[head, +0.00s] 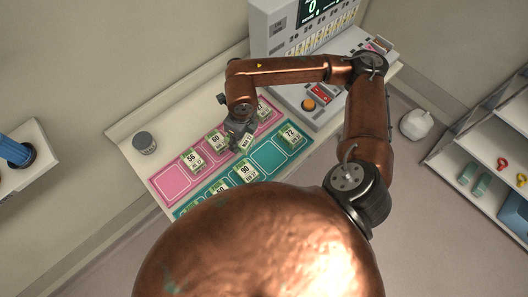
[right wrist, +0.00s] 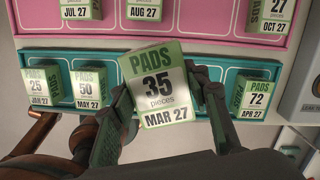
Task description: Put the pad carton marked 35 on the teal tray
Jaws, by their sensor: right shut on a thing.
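The pad carton marked 35 (right wrist: 158,88) is green and white, with MAR 27 on its label. My right gripper (head: 240,137) is shut on it, one dark finger at each side in the right wrist view. The carton looks slightly tilted there. In the head view the carton (head: 245,143) shows small below the gripper, near the border of the pink and teal trays. The teal tray (head: 268,157) has outlined slots, with free room between its left cartons and the 72 carton (right wrist: 257,95). Whether the held carton touches the tray is unclear. My left gripper is out of view.
The pink tray (head: 171,183) behind holds several cartons. A grey round jar (head: 145,142) stands at the left, and a console (head: 310,97) with an orange button at the right.

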